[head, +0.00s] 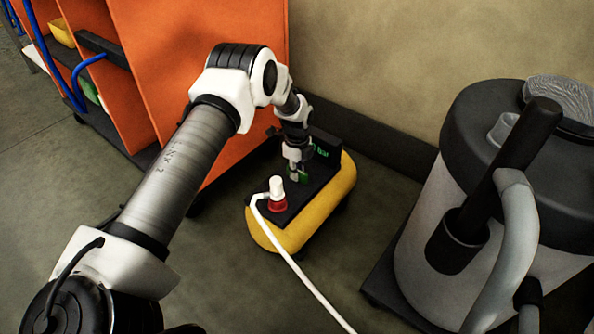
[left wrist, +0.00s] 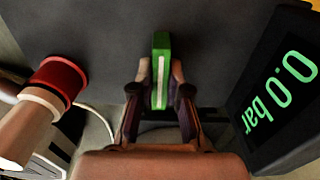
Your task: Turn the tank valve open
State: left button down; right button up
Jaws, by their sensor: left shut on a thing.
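The tank is a yellow cylinder (head: 346,187) with a black top plate, low on the floor beside the orange cabinet. Its valve has a green handle (head: 303,177), which also shows in the left wrist view (left wrist: 161,45) with a white stripe along it. My left gripper (head: 297,162) reaches down onto the tank top. In the left wrist view its two fingers (left wrist: 160,98) are shut on the green handle, one on each side. The handle's base is partly hidden by the fingers. My right gripper is not in view.
A red fitting (head: 277,203) with a white plug (head: 276,187) and white hose (head: 305,278) stands left of the valve. A display (left wrist: 280,88) right of it reads 0.0 bar. An orange cabinet (head: 215,100) is behind my arm; a grey vacuum-like drum (head: 440,220) stands right.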

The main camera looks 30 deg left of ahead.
pick_arm(q)
jog(key=n+p, duration=0.2)
jog(key=n, duration=0.1)
jog(key=shift+r, duration=0.1)
jog(key=n+p, duration=0.2)
jog(key=n, duration=0.2)
jog(key=shift+n, duration=0.4)
jog(key=n+p, duration=0.2)
jog(key=n, duration=0.3)
jog(key=shift+n, duration=0.3)
jog(key=n, duration=0.4)
jog(key=shift+p, duration=0.4)
jog(key=shift+n, duration=0.4)
jog(key=c, duration=1.1)
grip_release()
jog(key=shift+c, duration=0.2)
